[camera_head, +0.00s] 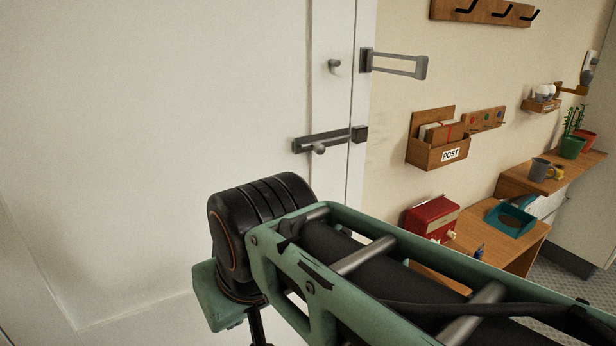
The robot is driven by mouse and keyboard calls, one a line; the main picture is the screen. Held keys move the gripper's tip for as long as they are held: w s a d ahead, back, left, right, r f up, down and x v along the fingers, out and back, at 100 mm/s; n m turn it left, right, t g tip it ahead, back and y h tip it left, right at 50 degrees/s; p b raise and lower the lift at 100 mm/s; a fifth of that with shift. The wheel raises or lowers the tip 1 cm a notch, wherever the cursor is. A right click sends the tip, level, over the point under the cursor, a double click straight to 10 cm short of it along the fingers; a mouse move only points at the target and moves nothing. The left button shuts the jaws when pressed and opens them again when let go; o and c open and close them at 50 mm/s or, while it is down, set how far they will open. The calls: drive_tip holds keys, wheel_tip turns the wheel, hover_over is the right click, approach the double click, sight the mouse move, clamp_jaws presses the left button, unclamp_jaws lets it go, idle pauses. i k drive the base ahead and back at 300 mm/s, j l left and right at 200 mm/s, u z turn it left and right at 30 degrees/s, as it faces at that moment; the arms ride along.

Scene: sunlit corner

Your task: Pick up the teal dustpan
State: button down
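The teal dustpan (511,221) lies on a low wooden surface at the right. It is small in the picture, and my arm stands well to its left and nearer to me. My green and black arm crosses the lower middle of the view. The fingers of my gripper do not show, so whether they are open or shut is hidden.
A red box (432,217) stands left of the dustpan, with a small blue item (479,252) in front. A higher wooden shelf (556,181) behind holds a grey mug (540,169) and potted plants (573,145). A wooden post box (437,153) hangs above. A white door (150,130) fills the left.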

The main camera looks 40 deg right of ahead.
sight(512, 221)
drive_tip(key=z, duration=2.5)
drive_tip(key=i+l, duration=0.4)
drive_tip(key=i, duration=0.25)
drive_tip(key=i+l+u, duration=0.15)
drive_tip(key=i+l, duration=0.3)
drive_tip(key=i, duration=0.25)
drive_tip(key=i+l, duration=0.5)
drive_tip(key=i, duration=0.15)
drive_tip(key=i+l+u, duration=0.2)
drive_tip(key=i+l, duration=0.45)
drive_tip(key=i+l+u, duration=0.2)
drive_tip(key=l, duration=0.35)
drive_tip(key=i+j+z, duration=0.2)
drive_tip(key=k+j, duration=0.05)
